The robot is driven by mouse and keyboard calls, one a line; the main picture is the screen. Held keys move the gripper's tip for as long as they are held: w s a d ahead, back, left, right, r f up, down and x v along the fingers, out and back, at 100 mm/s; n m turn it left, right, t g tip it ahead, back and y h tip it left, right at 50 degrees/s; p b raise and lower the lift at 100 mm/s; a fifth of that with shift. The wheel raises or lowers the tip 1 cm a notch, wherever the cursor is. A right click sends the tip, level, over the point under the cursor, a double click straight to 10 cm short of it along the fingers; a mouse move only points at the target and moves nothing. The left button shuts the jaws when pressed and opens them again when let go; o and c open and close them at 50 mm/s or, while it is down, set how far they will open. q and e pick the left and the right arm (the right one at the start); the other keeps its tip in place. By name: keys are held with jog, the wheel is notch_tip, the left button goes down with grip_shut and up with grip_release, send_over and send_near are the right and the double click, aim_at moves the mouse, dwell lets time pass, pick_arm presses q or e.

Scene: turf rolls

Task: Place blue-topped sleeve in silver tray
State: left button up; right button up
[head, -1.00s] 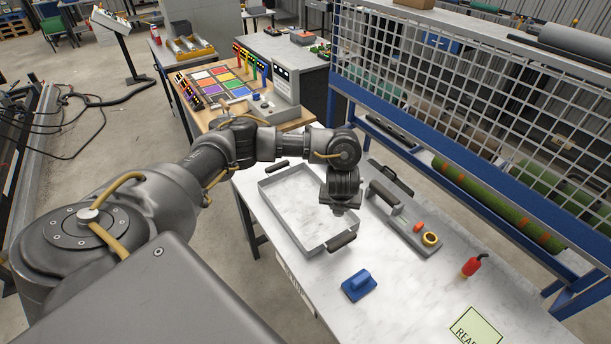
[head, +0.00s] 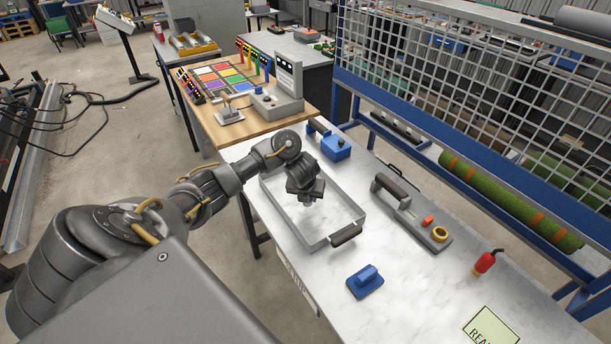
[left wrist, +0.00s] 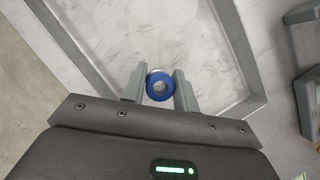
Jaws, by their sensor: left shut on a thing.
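The blue-topped sleeve shows in the left wrist view as a blue ring (left wrist: 160,86) with a pale hollow centre. My left gripper (left wrist: 159,89) is shut on it, one finger on each side. In the head view my left gripper (head: 309,199) is above the inside of the silver tray (head: 321,244), nearer its far end. The sleeve is too small and too covered there to make out clearly. The tray also shows below the gripper in the left wrist view (left wrist: 242,48), and its visible floor looks bare. I cannot tell the sleeve's height above it. My right gripper is not in view.
A blue block-like tool (head: 366,282) lies in front of the tray. A grey tool with a black handle (head: 412,213) lies to its right, and a red-handled item (head: 485,262) farther right. Another blue device (head: 336,147) stands behind the tray. A mesh-and-blue-frame rack (head: 430,140) borders the table.

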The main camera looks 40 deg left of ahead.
pick_arm(q)
jog(key=shift+a+f, duration=0.15)
jog(key=shift+a, duration=0.05)
jog(key=shift+f, duration=0.2)
jog(key=f, duration=0.3)
jog(key=shift+a+f+b, duration=0.15)
jog(key=shift+a+b, duration=0.1)
jog(key=shift+b, duration=0.05)
jog(key=o, duration=1)
